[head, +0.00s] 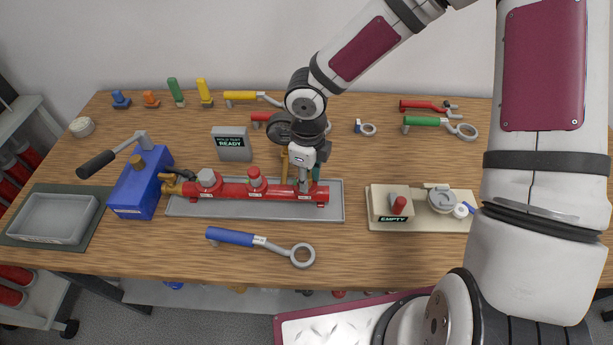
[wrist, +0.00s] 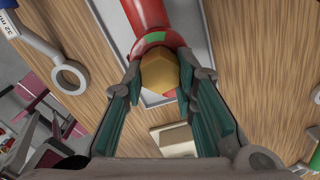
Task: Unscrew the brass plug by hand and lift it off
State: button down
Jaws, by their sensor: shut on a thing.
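The brass plug (wrist: 160,74) shows in the wrist view as a hexagonal head in a red port ringed with a green mark. My gripper (wrist: 160,66) is shut on it, one teal-padded finger on each side. In the head view my gripper (head: 304,182) points down at the right part of the red pipe (head: 232,189), and the plug there is hidden by the gripper. I cannot tell whether the plug still sits in its thread.
The pipe lies on a grey tray (head: 335,212), joined at left to a blue pump (head: 135,190). A blue ring wrench (head: 240,237) lies in front. A sign reading READY (head: 232,150) stands behind. A beige board (head: 430,222) with an EMPTY label is at right. Other wrenches lie at the back.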

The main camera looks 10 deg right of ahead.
jog(key=shift+r+p, duration=1.2)
jog(key=shift+r, duration=1.6)
